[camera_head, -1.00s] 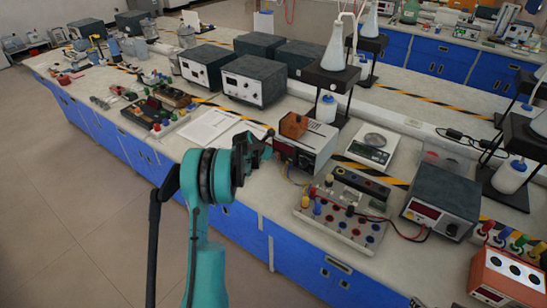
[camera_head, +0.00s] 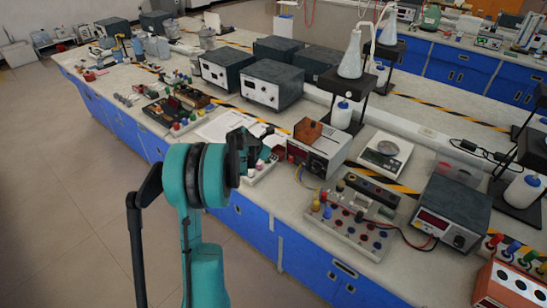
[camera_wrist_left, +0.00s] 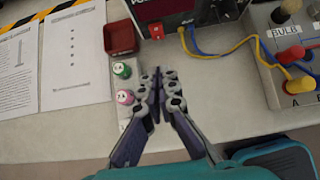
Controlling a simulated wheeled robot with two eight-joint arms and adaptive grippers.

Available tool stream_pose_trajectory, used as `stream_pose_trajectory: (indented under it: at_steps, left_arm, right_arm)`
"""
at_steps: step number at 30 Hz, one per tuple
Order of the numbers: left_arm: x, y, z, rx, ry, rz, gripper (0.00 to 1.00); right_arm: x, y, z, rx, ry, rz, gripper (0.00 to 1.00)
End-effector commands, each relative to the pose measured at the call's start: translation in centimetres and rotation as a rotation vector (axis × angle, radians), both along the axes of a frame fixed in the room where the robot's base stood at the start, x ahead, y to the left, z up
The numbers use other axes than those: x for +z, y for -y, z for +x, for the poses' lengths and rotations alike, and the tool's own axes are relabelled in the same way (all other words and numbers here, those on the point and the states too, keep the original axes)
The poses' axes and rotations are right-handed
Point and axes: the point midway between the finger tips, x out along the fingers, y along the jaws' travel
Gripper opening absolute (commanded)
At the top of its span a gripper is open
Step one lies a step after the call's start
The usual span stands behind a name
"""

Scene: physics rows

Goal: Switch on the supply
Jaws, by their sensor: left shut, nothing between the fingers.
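The supply (camera_head: 316,152) is a pale box with a dark front, standing on the bench right of my left gripper. Its lower front also shows at the top of the left wrist view (camera_wrist_left: 150,10), with a red switch (camera_wrist_left: 156,31) on it. Whether the switch is on or off cannot be told. My left gripper (camera_head: 247,152) is shut and empty in front of the supply. In the left wrist view its fingertips (camera_wrist_left: 157,74) point toward the switch, apart from it. My right gripper is not in view.
A small board with green and pink knobs (camera_wrist_left: 124,70) lies just left of the fingers. Yellow and blue wires (camera_wrist_left: 188,42) run from the supply to the bulb board (camera_wrist_left: 291,75). Papers (camera_wrist_left: 73,55) lie at left. The bench between gripper and bulb board is bare.

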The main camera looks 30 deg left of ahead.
Motion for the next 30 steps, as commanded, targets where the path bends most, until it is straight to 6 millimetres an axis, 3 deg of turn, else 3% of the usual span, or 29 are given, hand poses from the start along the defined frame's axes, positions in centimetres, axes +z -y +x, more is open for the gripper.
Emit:
stream_pose_trajectory:
  at_steps: [7, 17, 30]
  left_arm:
    - [-1.8, 0.0, -0.4, 0.0, -0.058, 0.006, 0.0]
    - [-2.0, 0.0, -0.1, 0.001, -0.059, 0.006, 0.0]
    - [-8.7, 0.4, 4.9, -0.001, -0.058, 0.006, 0.0]
  right_arm:
    - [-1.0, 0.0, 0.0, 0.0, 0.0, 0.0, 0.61]
    - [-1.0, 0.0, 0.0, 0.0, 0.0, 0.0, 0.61]
    - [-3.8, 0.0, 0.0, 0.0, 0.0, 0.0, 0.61]
